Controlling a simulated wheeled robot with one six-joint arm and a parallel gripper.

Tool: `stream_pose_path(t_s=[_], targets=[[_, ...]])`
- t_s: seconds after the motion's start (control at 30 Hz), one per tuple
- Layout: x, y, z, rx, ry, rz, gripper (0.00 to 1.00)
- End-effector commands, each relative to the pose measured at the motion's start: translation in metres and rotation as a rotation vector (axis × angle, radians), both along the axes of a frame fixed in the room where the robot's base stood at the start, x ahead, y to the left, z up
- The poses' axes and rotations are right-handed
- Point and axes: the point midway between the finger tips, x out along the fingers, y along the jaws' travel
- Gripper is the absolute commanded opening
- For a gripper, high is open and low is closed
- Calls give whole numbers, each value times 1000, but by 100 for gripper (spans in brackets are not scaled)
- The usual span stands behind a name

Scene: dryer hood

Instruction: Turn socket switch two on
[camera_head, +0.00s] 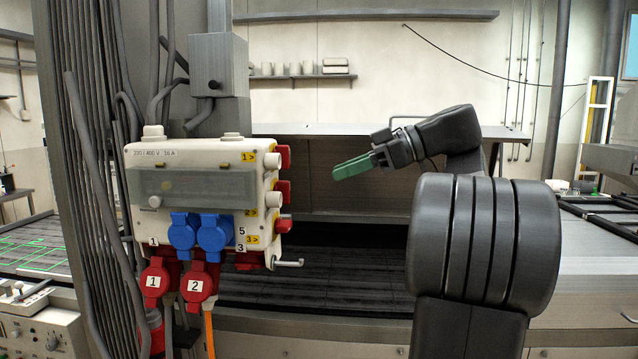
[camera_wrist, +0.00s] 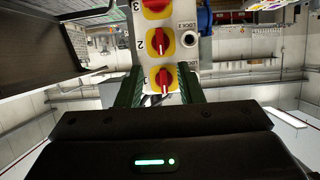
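The socket box (camera_head: 200,185) is white, with red rotary switches on its right side. Switch two (camera_head: 283,192) is the middle one in the head view. In the wrist view switch two (camera_wrist: 159,41) is a red knob on a yellow plate marked 2, its handle roughly upright in the picture. My gripper (camera_head: 335,173) has green fingers and is right of the box, apart from it. In the wrist view my gripper (camera_wrist: 158,70) is open and empty, its fingers either side of switch one (camera_wrist: 163,80) in the picture, below switch two.
Switch three (camera_wrist: 155,6) is at the top edge of the wrist view. A round lock (camera_wrist: 188,39) sits beside switch two. Blue sockets (camera_head: 199,232) and red plugs (camera_head: 174,285) with cables crowd the box's front. Free space lies between box and gripper.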

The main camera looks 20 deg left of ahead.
Motion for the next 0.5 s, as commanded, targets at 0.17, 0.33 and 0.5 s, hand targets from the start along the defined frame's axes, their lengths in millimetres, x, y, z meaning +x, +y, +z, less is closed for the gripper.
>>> stream_pose_path(t_s=[0.17, 0.33, 0.5], targets=[[6, -23, 9, -1, 0, -2, 34], [7, -30, 13, 0, 1, 0, 34], [7, -30, 13, 0, 1, 1, 34]])
